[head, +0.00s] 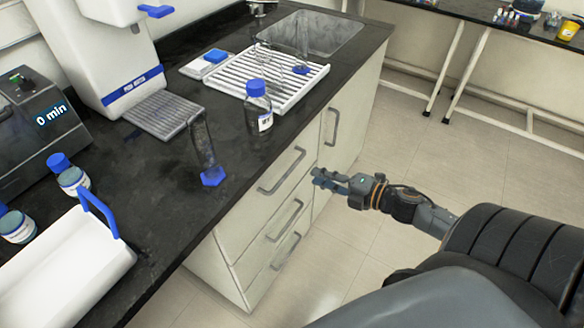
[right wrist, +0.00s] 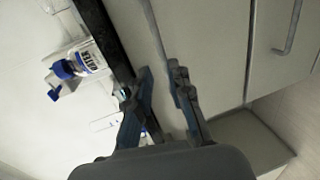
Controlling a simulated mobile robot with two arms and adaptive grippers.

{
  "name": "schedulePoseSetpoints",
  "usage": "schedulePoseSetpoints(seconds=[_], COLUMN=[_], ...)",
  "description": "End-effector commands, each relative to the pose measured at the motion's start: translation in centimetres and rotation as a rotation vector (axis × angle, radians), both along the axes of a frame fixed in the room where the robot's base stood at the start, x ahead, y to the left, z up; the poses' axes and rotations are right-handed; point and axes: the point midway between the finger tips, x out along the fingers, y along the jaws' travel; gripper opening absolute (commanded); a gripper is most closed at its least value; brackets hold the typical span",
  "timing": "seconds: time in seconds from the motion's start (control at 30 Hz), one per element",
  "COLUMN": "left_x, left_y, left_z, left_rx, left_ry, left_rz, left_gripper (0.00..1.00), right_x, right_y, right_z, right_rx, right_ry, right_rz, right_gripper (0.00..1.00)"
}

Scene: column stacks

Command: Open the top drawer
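The top drawer (head: 262,190) is the upper one of a white stack under the black counter, and it looks shut. Its grey bar handle (head: 282,171) runs along its front. My right gripper (head: 317,178) is in front of the cabinet, just right of this handle in the head view. In the right wrist view the right gripper (right wrist: 161,74) is open and empty, with a gap between its fingertips. A grey handle bar (right wrist: 154,28) runs toward that gap, apparently ahead of the fingers; I cannot tell whether they touch. My left gripper is not in view.
Lower drawers with handles (head: 284,220) sit below, and a cupboard door (head: 345,130) stands to the right. A blue-capped bottle (head: 258,108) and a cylinder with a blue base (head: 203,150) stand on the counter (head: 165,195). The floor (head: 400,140) beside the cabinet is clear.

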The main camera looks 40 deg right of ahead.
Motion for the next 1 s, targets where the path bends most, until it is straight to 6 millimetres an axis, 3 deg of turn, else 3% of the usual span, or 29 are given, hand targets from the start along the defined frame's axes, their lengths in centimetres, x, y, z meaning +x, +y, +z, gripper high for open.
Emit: schedulePoseSetpoints(seconds=[0.2,0.5,0.97,1.0], left_x=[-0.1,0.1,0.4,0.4], left_y=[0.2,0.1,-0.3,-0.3], left_z=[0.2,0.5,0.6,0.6], left_rx=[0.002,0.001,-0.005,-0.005], left_ry=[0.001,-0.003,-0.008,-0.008], left_rz=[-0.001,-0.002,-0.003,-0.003], left_gripper=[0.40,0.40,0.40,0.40], right_x=[4.0,7.8,8.7,8.7], right_y=[1.6,3.2,3.6,3.6], right_z=[-0.6,-1.7,-2.0,-2.0], right_rx=[0.001,0.003,0.001,0.001], right_ry=[-0.003,0.000,0.002,0.002], right_rz=[-0.001,-0.004,-0.002,-0.002], right_gripper=[0.20,0.20,0.20,0.12])
